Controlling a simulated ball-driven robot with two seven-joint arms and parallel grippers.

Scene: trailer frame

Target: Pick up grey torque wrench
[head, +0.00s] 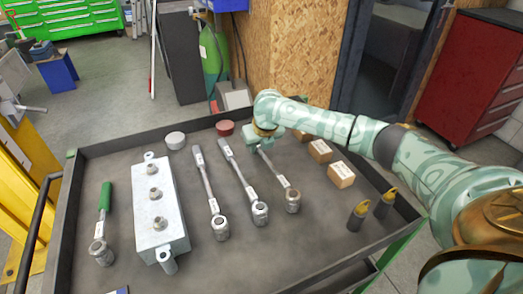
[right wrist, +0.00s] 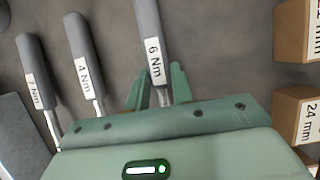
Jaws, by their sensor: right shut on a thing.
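Three grey-handled torque wrenches lie side by side on the tray cart. In the right wrist view their labels read 7 Nm (right wrist: 36,85), 4 Nm (right wrist: 84,62) and 6 Nm (right wrist: 150,30). My right gripper (right wrist: 160,76) is shut on the 6 Nm wrench, with one finger on each side of its shaft near the label. In the head view my right gripper (head: 259,146) covers the handle end of this wrench (head: 281,178), and its socket head shows toward the front. The wrench appears to rest on the tray. My left gripper is not in view.
A green-handled wrench (head: 104,207) and a grey metal block (head: 157,215) lie to the left. Small labelled boxes (head: 341,174) and yellow-topped dark cylinders (head: 358,214) are to the right. A red puck (head: 225,128) and a grey puck (head: 176,140) sit behind. The cart has raised edges (head: 117,145).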

